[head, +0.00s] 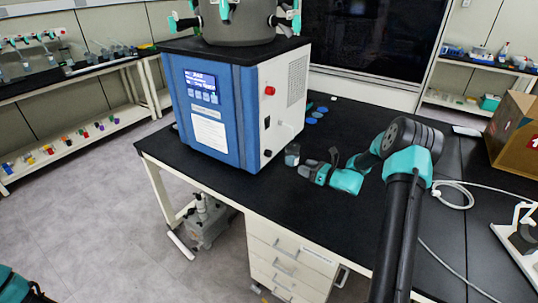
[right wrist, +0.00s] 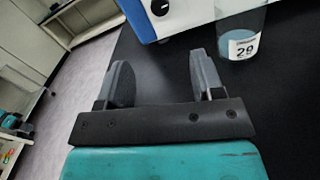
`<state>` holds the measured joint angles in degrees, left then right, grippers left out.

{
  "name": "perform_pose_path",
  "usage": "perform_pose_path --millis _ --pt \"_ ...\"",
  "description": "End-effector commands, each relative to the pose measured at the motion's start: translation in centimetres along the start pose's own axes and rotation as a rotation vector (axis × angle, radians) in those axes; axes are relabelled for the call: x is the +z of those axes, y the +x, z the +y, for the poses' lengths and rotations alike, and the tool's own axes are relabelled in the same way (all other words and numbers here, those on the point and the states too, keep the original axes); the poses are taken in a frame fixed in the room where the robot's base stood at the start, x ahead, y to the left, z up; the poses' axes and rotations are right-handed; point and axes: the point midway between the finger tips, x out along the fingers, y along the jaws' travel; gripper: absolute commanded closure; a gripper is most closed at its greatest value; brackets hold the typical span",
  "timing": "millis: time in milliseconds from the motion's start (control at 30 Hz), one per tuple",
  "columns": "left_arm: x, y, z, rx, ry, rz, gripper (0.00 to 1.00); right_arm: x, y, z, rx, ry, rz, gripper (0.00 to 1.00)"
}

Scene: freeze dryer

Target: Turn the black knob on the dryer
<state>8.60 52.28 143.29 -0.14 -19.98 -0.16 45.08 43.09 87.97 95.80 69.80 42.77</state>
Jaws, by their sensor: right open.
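The blue and white freeze dryer (head: 213,108) stands on the black bench. The black knob (head: 267,153) is low on its white side panel; in the right wrist view the knob (right wrist: 160,7) shows at the top edge, with a white mark on it. My right gripper (head: 308,170) is low over the bench, to the right of the dryer. Its two fingers (right wrist: 161,85) are apart with nothing between them. The fingers point toward the dryer's side and are clear of the knob. My left gripper is not in view.
A clear jar labelled 29 (head: 292,155) stands close to my right gripper's fingertips, beside the dryer; it shows at upper right in the wrist view (right wrist: 243,45). Several blue discs (head: 316,113) lie behind. A cardboard box (head: 515,130) and white cable (head: 455,197) are at right.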

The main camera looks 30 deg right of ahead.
Motion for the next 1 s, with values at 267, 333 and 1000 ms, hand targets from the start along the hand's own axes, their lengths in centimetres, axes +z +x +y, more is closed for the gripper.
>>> perform_pose_path --millis 267,333,1000 --pt "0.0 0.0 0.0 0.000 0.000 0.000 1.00 0.0 1.2 0.1 0.003 -0.002 0.001 0.39" --pt "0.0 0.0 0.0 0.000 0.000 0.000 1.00 0.0 2.0 0.1 0.003 -0.002 0.001 0.39" --pt "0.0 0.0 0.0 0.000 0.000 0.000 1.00 -0.1 13.2 0.2 0.004 -0.004 0.002 0.39"
